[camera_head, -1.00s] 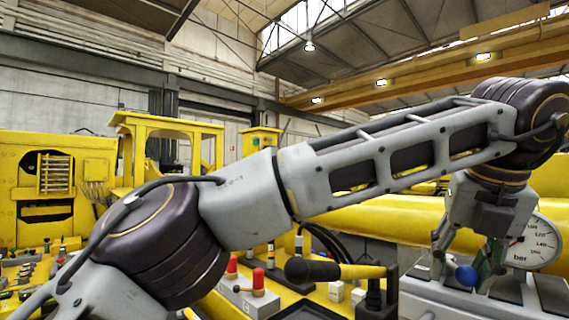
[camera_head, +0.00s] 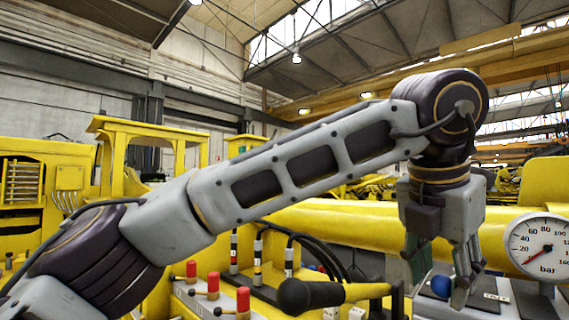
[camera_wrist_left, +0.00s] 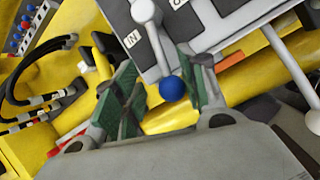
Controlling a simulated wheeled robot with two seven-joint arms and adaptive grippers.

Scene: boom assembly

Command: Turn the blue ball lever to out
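The blue ball (camera_head: 440,286) sits at the end of a light-coloured lever. In the left wrist view the ball (camera_wrist_left: 172,89) hangs at the lower end of the lever arm (camera_wrist_left: 156,48). An "IN" label (camera_wrist_left: 131,39) is left of the arm, and a partly cut-off label starting with "O" (camera_wrist_left: 178,4) is to its upper right. My left gripper (camera_head: 438,272) points down over the ball. Its green-padded fingers (camera_wrist_left: 160,84) are apart, with the ball between them, nearer the right finger. Contact cannot be told. My right gripper is out of view.
A round pressure gauge (camera_head: 540,245) stands right of my left gripper. A yellow lever with a black grip (camera_head: 300,296) and several red-topped levers (camera_head: 213,282) stand to the left. Another white-knobbed lever (camera_wrist_left: 290,52) is at right in the wrist view. A yellow boom (camera_head: 340,221) runs behind.

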